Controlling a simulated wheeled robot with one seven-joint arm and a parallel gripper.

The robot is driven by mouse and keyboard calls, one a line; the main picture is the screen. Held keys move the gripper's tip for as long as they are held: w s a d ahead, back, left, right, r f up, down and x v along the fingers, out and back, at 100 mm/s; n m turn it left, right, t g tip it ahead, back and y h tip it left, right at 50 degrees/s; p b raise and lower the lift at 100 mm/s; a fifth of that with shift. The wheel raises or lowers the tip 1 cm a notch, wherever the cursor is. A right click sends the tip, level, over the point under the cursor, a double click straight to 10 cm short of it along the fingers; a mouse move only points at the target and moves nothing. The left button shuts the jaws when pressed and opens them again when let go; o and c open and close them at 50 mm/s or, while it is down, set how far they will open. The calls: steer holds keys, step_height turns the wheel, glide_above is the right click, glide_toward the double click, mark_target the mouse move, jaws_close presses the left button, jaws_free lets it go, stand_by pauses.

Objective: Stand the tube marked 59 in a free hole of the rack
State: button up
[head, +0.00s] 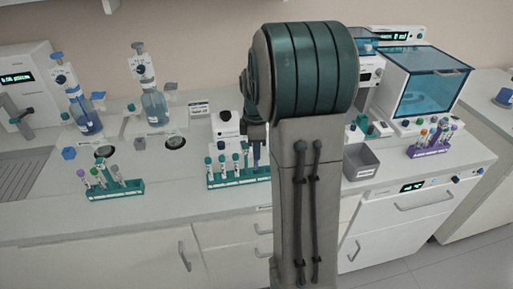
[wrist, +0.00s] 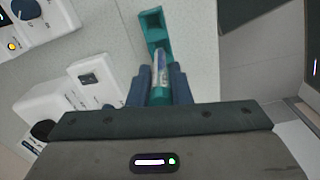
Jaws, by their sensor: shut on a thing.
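My gripper (wrist: 160,76) is shut on a clear tube (wrist: 159,68) with a teal cap, seen between its two dark blue fingers in the wrist view. The tube's label is too small to read, so I cannot confirm the 59. The end of a teal rack (wrist: 153,22) shows just beyond the tube; I cannot tell whether the tube's tip is in it. In the head view my arm hides most of the gripper. The middle teal rack (head: 222,184), holding several teal-capped tubes, stands just left of my arm, its right end hidden.
Another teal rack (head: 128,190) with mixed caps stands at the left, and a purple rack (head: 432,152) at the right. A grey bin (head: 361,162) is right of my arm. Blue bottles (head: 155,107) and white devices stand behind. The counter front is clear.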

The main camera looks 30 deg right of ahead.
steer(key=shift+f+b, duration=0.35)
steer(key=shift+f, duration=0.1)
stand_by(0.6)
steer(key=shift+f+b, duration=0.3)
steer(key=shift+f, duration=0.15)
steer(key=shift+f, duration=0.15)
steer(key=shift+f+b, duration=0.5)
steer(key=o, duration=0.9)
steer(key=shift+r, duration=0.1)
